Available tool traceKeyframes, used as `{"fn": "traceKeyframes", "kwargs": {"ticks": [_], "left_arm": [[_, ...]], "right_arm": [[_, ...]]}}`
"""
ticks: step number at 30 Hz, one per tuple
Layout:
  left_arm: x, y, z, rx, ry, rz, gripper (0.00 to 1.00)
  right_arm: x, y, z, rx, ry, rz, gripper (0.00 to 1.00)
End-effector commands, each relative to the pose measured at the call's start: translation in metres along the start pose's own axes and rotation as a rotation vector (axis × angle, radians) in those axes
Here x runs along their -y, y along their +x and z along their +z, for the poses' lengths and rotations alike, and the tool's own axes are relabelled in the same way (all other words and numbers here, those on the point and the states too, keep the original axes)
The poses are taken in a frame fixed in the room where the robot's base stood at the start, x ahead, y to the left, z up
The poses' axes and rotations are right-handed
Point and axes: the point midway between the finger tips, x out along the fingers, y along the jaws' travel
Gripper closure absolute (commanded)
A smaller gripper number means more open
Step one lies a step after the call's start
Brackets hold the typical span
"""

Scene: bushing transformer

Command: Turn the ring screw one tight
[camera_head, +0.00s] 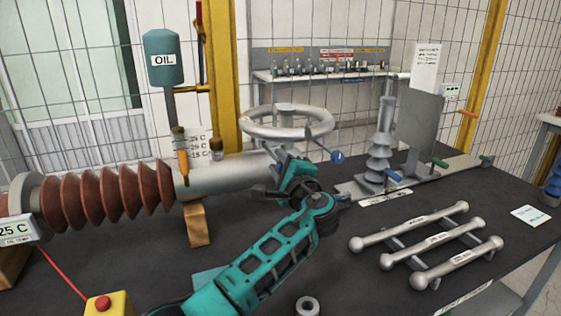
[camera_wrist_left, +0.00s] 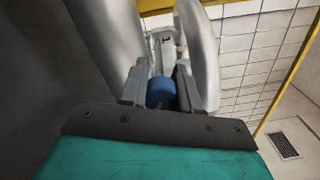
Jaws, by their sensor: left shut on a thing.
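The large grey ring (camera_head: 270,130) stands at the right end of the grey tube on the bushing. One blue-headed screw (camera_head: 338,156) sticks out at the ring's right side, apart from my gripper. My left gripper (camera_head: 277,172) is at the lower front of the ring, by the tube's end. In the left wrist view the gripper (camera_wrist_left: 158,85) is shut on a blue screw head (camera_wrist_left: 161,92), below grey curved metal. In the head view the gripper hides this held screw. I cannot tell how far it is screwed in. My right gripper is not in view.
The brown ribbed bushing (camera_head: 105,195) lies along the left on wooden blocks (camera_head: 197,222). Three grey bars (camera_head: 432,238) lie at right. A grey insulator (camera_head: 378,155) stands behind them. A yellow box with red button (camera_head: 106,305) and a metal ring (camera_head: 307,306) are in front.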

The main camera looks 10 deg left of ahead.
Motion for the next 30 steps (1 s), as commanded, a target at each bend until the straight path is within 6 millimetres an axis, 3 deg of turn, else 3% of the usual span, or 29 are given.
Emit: {"fn": "traceKeyframes", "kwargs": {"ticks": [18,30], "left_arm": [[-0.0008,0.0,0.0001,-0.021,0.576,0.003,0.99],[-0.0011,0.0002,0.0003,-0.03,0.833,0.005,0.99]], "right_arm": [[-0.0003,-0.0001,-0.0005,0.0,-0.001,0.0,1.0],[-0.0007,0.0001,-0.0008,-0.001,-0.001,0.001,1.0]]}}
